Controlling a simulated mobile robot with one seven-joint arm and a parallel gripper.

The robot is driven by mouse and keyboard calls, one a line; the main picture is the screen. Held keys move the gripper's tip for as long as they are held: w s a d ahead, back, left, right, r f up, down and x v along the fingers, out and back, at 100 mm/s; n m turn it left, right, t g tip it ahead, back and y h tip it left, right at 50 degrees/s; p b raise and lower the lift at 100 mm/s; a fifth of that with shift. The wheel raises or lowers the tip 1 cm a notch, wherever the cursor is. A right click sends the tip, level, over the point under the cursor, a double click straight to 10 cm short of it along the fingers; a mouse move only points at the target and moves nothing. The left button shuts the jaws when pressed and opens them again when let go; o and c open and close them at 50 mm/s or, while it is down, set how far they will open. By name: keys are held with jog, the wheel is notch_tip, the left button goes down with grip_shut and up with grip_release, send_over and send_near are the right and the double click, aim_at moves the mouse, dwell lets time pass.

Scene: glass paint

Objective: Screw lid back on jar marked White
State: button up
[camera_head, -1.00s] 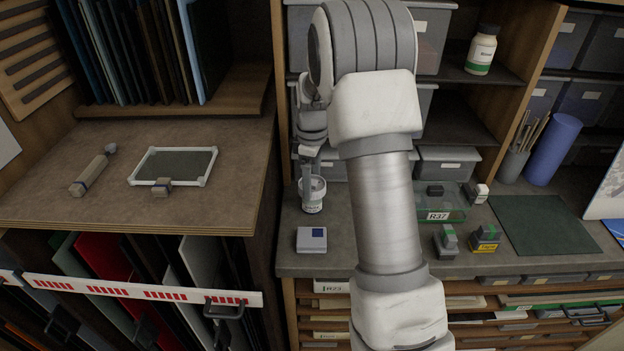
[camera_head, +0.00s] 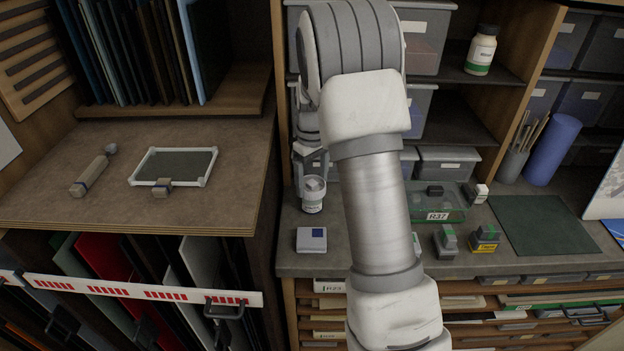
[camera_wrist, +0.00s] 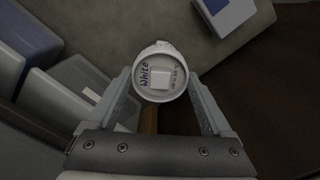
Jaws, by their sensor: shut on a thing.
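The small white jar (camera_head: 313,204) stands upright on the grey counter, below my gripper (camera_head: 313,174). A white round lid (camera_wrist: 161,82) marked "White", with a pale square on top, is between my two fingers in the wrist view. My gripper (camera_wrist: 160,77) is shut on this lid. In the head view the lid is at the jar's mouth, in line with it. I cannot tell whether the lid is seated or threaded. The lid hides most of the jar in the wrist view.
A white and blue box (camera_head: 311,240) lies on the counter just in front of the jar. Grey bins (camera_head: 447,164) stand behind on the right. A green tray (camera_head: 436,206) and stamps (camera_head: 446,241) are farther right. The raised wooden bench (camera_head: 225,205) is to the left.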

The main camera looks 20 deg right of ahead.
jog(key=m, duration=0.6)
jog(key=shift+f+p, duration=0.1)
jog(key=shift+p, duration=0.25)
jog(key=o, duration=1)
jog(key=shift+o, duration=0.2)
jog(key=shift+r+p, duration=1.95)
jog(key=shift+r, duration=1.05)
